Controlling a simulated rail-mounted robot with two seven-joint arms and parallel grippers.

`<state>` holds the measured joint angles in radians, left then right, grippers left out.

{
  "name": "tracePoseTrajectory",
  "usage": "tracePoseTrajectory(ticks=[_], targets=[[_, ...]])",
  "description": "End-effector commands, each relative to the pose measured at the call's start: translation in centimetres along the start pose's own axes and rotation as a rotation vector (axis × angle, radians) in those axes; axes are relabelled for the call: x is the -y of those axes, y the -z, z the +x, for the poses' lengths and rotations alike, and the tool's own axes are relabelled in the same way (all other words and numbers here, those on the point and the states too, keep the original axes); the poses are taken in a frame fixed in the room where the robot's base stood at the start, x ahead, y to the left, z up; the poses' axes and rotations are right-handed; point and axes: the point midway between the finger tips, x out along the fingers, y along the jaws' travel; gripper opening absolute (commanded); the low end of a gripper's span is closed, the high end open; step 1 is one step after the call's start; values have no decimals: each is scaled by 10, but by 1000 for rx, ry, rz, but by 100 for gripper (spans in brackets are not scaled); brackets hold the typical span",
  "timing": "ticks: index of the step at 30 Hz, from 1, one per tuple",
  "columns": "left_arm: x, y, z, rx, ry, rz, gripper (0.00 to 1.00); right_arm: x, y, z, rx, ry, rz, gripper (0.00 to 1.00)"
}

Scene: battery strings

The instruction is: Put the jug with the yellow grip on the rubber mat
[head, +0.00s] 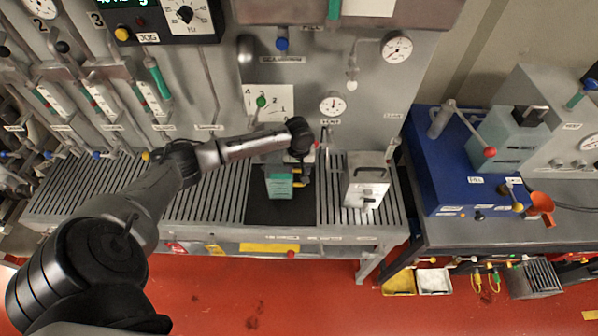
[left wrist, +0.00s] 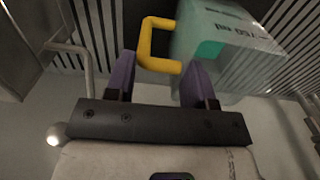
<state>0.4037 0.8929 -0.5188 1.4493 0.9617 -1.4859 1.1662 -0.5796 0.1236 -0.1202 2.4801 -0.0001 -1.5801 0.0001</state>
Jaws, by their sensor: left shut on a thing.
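The jug (head: 280,184) is pale and translucent with teal contents. Its yellow grip (left wrist: 146,42) shows in the left wrist view, beside the jug's body (left wrist: 225,45). My left gripper (head: 301,172) is shut on the yellow grip, with its purple fingers (left wrist: 160,76) on either side of the grip's lower bar. The jug looks upright over the back part of the black rubber mat (head: 282,212). I cannot tell whether its base touches the mat. My arm hides part of the area behind the jug. My right gripper is not in view.
The mat lies on a slatted grey bench (head: 215,192). Behind is a panel with a gauge (head: 332,104), valves and pipes. A blue unit (head: 450,165) stands farther right. The front of the mat is bare.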

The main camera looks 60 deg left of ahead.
Motion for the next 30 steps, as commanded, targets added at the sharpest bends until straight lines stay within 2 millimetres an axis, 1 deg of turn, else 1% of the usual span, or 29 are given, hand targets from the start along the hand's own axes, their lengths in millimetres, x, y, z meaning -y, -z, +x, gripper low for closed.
tracePoseTrajectory(ticks=[3,6,18,19,26,27,30], targets=[[0,0,16,0,2,-1,0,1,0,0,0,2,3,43],[0,0,26,-1,1,0,0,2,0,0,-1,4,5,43],[0,0,29,-1,0,0,0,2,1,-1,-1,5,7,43],[0,0,30,-1,1,0,51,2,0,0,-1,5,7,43],[0,0,30,-1,1,1,73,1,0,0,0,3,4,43],[0,0,30,-1,1,1,75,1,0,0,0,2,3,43],[0,0,30,-1,1,1,75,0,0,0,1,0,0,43]])
